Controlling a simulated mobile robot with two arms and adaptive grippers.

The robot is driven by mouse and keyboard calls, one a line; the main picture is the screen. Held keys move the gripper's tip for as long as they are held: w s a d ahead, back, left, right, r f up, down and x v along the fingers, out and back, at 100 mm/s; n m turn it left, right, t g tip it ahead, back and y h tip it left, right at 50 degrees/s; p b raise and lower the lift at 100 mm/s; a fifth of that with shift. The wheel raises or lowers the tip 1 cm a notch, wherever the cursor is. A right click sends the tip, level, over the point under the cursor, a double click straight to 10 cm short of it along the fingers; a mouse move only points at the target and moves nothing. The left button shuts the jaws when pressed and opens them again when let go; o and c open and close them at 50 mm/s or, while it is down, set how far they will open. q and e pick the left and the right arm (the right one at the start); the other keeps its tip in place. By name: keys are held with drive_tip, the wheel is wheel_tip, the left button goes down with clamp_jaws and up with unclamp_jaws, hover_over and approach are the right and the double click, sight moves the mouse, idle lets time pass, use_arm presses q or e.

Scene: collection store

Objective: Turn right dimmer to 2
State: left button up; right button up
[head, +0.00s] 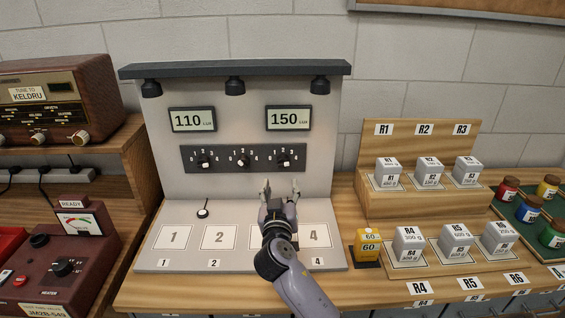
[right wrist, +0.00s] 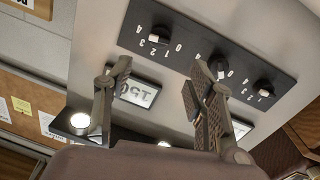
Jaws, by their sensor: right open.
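My right gripper (head: 280,188) is open and empty, with fingers pointing up at the panel, just below the right dimmer. In the right wrist view the right gripper's fingers (right wrist: 158,92) are spread apart, with a display behind the gap. My left gripper is not in view.
The middle dimmer (head: 243,162) and left dimmer (head: 204,164) share the strip. Displays above read 110 (head: 193,120) and 150 (head: 289,118). A radio (head: 55,100) is at left.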

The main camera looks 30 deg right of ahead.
sight(282, 165)
drive_tip(key=p+x, duration=0.1)
drive_tip(key=x, duration=0.9)
drive_tip(key=shift+w+p, duration=0.1)
drive_tip(key=shift+p, duration=0.25)
drive_tip(key=shift+w+d+f, duration=0.15)
drive_tip(key=shift+w+d, duration=0.25)
drive_tip(key=shift+w, duration=0.1)
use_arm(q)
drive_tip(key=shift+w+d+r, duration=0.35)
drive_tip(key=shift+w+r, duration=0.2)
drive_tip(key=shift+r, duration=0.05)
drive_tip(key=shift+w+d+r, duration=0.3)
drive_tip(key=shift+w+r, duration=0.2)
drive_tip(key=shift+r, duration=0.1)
use_arm(e)
drive_tip(key=shift+w, duration=0.1)
drive_tip(key=shift+d, duration=0.1)
drive_tip(key=shift+c, duration=0.5)
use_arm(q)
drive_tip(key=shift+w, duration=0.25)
use_arm(e)
drive_tip(key=c, duration=1.1)
